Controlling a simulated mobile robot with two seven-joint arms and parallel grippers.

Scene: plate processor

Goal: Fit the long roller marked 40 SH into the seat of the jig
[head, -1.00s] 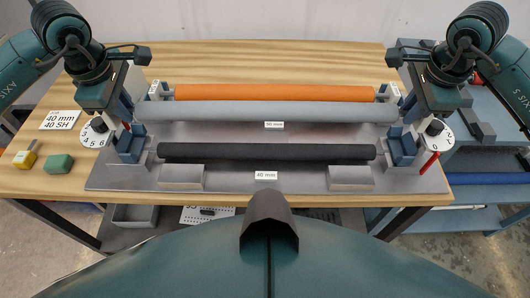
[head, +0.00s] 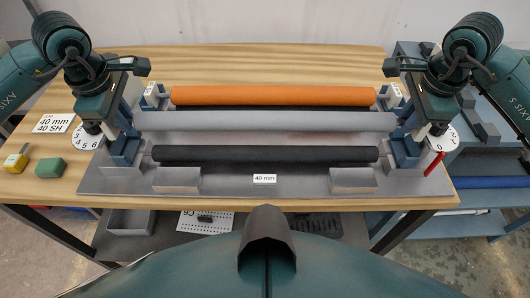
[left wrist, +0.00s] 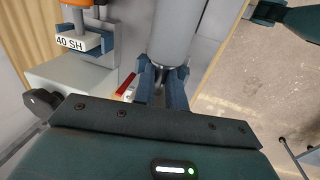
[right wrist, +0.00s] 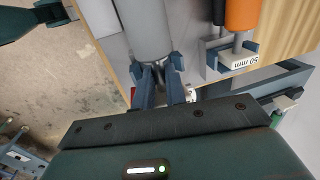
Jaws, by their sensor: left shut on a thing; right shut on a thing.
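A long grey roller (head: 265,121) spans between my two grippers above the jig's grey base plate (head: 215,187). My left gripper (head: 127,122) is shut on its left end, and the left wrist view shows the grey roller (left wrist: 173,35) running out from the fingers. My right gripper (head: 405,122) is shut on the right end. Blue seat blocks stand just below and in front, one at the left (head: 122,150) and one at the right (head: 406,151). I cannot tell whether the roller ends touch them. I see no marking on the grey roller.
An orange roller (head: 272,95) lies at the back, with a black one partly visible below it. A black roller (head: 265,154) lies in front by a 40 mm label. A 40 mm 40 SH card (head: 54,123), yellow block (head: 16,161) and green block (head: 50,168) are left.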

